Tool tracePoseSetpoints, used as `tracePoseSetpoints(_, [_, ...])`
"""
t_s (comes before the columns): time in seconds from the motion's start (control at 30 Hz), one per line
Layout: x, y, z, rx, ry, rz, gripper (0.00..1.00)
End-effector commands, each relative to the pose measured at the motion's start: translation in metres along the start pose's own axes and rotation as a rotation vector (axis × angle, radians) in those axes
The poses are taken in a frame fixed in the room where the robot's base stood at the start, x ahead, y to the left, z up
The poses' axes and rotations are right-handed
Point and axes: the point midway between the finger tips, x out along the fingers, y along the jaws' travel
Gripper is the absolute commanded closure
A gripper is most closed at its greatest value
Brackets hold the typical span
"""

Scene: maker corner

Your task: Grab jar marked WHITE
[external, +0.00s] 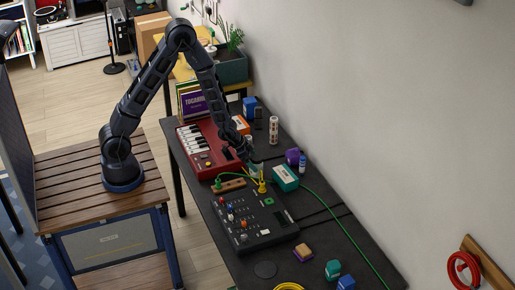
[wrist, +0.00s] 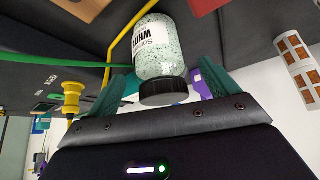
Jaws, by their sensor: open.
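In the wrist view, a clear jar (wrist: 167,45) with pale speckled contents and a black lid (wrist: 163,92) has a white label. The lid end points toward my gripper (wrist: 165,86). The two green fingers are apart, one on each side of the jar near its lid, and I cannot tell whether either touches it. In the external view my gripper (external: 252,168) is low over the dark table, between the red keyboard and a teal box; the jar is mostly hidden there.
A teal box (external: 285,178), a purple object (external: 292,157) and a yellow plug (external: 262,187) with a green cable are close to my gripper. The red keyboard (external: 208,150) and black mixer (external: 252,220) are left and below. A patterned cylinder (external: 273,130) stands behind.

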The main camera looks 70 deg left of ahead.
Motion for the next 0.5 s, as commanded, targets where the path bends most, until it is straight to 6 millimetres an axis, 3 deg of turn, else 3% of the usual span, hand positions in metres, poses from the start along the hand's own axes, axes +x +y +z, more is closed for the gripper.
tracePoseSetpoints(0.23, [0.028, 0.000, 0.002, 0.000, -0.002, 0.001, 0.14])
tracePoseSetpoints(0.5, [0.034, -0.001, 0.001, -0.001, 0.000, 0.000, 0.14])
